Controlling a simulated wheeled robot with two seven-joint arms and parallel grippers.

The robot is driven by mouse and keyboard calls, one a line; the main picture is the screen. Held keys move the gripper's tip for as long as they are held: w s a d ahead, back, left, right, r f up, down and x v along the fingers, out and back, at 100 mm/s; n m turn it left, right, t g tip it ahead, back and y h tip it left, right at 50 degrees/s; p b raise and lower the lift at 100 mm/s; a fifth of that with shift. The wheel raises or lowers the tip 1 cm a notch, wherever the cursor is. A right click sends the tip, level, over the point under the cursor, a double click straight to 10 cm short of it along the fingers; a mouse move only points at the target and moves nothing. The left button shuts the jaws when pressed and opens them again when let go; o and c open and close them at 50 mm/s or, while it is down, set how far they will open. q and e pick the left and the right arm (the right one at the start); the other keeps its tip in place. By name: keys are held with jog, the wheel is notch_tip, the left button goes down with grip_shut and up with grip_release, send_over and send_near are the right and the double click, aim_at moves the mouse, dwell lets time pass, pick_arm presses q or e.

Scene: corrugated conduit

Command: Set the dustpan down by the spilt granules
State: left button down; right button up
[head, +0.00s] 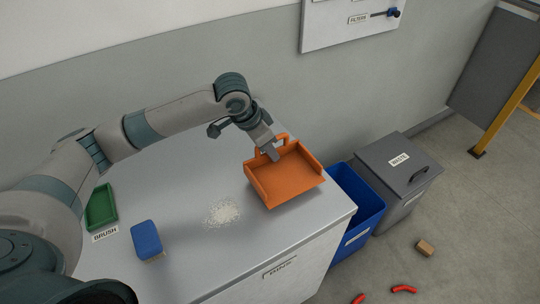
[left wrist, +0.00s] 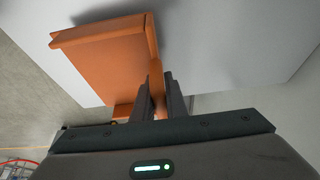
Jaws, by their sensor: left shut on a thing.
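The orange dustpan (head: 285,178) is at the right part of the grey bench top, with its open side toward the front. My left gripper (head: 271,151) is shut on the dustpan's handle, at its back edge. In the left wrist view the dustpan (left wrist: 110,55) reaches up and left from between the fingers (left wrist: 159,90). The spilt white granules (head: 222,212) lie in a small patch on the bench, just left of the dustpan and apart from it. I cannot tell whether the dustpan touches the bench. My right gripper is not in view.
A blue brush or block (head: 147,239) and a green tray (head: 101,208) with a BRUSH label lie at the left. A blue bin (head: 357,200) and a grey WASTE bin (head: 399,170) stand right of the bench (head: 250,245). Red pieces (head: 404,289) and a brown block (head: 425,248) lie on the floor.

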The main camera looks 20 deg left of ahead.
pick_arm(q)
jog(key=shift+f+p, duration=0.3)
jog(key=shift+f, duration=1)
jog(key=c, duration=1.8)
grip_release()
jog(key=shift+f, duration=0.1)
jog(key=shift+o, duration=0.2)
jog(key=shift+s+a+r, duration=0.15)
jog(key=shift+s+r, duration=0.05)
jog(key=shift+r, duration=0.5)
jog(key=b+v, duration=0.2)
jog(key=v, duration=0.8)
jog(key=shift+s+a+r, duration=0.1)
jog(key=shift+r, duration=0.25)
